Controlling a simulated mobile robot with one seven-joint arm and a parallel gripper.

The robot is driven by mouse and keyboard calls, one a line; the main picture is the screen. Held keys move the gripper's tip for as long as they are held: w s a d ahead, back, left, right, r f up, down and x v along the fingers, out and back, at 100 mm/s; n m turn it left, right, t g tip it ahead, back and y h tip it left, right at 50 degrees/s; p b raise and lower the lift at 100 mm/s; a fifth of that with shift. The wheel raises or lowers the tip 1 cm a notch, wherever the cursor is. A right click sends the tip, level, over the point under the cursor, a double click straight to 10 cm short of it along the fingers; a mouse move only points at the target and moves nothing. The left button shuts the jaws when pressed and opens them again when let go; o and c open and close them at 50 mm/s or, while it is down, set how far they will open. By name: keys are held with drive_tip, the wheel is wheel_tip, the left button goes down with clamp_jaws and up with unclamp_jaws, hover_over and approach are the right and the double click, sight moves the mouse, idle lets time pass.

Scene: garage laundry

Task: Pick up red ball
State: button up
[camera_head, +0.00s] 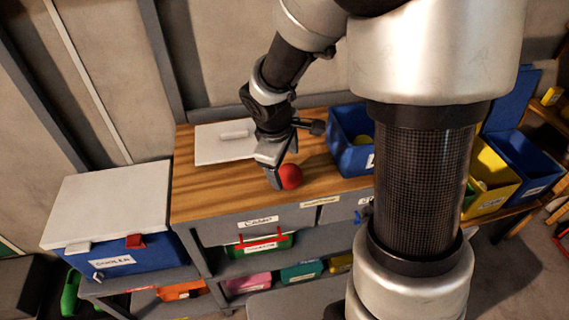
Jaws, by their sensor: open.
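The red ball (291,176) rests on the wooden bench top (208,192), close to its front edge. My gripper (277,174) reaches down from above at the ball's left side. A finger overlaps the ball's left edge in this view. The jaws are open, and I cannot tell whether a finger touches the ball. The far finger and the gap between the fingers are mostly hidden.
A white board (213,150) lies behind the gripper. A blue bin (345,133) stands right of the ball. A blue cooler with a white lid (108,205) is at left. Labelled drawers (240,227) are below. My arm hides part of the right side.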

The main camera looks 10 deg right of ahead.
sight(288, 171)
drive_tip(key=b+x, duration=0.1)
drive_tip(key=x, duration=0.4)
drive_tip(key=shift+d+f, duration=0.1)
drive_tip(key=shift+d, duration=0.1)
drive_tip(key=c, duration=1.2)
